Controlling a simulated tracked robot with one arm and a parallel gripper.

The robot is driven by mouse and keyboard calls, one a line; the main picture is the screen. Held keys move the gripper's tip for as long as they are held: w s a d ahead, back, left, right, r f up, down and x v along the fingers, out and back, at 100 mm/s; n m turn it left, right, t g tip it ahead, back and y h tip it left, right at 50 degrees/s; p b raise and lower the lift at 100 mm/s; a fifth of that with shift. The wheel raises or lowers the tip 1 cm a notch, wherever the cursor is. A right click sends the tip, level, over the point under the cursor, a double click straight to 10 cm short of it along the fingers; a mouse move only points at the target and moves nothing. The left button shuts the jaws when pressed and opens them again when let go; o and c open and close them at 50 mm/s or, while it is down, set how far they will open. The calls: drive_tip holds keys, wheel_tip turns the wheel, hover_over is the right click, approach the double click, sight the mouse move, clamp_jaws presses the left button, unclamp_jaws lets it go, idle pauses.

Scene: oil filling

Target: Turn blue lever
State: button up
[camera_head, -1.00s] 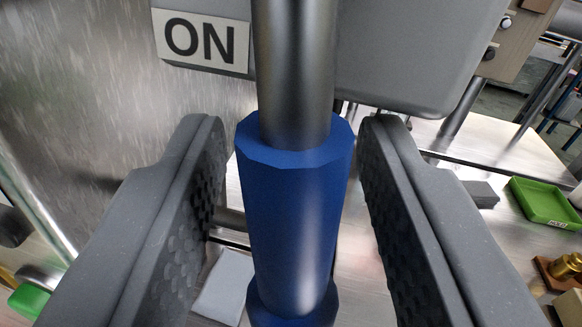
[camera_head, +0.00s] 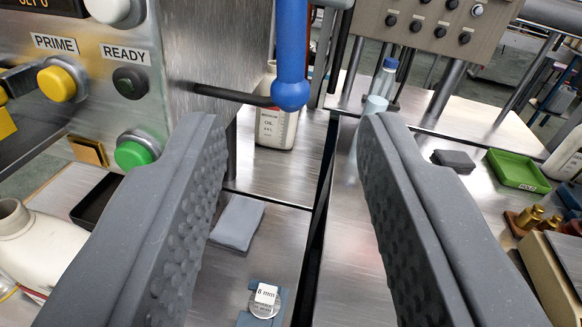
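The blue lever grip (camera_head: 291,50) hangs down from the top edge of the view and ends in a rounded knob. Its upper part is out of the picture. My gripper (camera_head: 288,125) is open, with its two dark grey padded fingers wide apart. The fingers are empty. The grip's lower end shows in the gap between the fingertips, beyond and above them, and does not appear to touch either finger.
A steel panel with a yellow button (camera_head: 57,83), a dark button (camera_head: 130,82) and a green button (camera_head: 132,154) stands at left. A white oil container (camera_head: 277,128) stands behind the grip. A clear bottle (camera_head: 382,82) and a green tray (camera_head: 518,169) are at right.

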drive_tip(key=shift+s, duration=0.3)
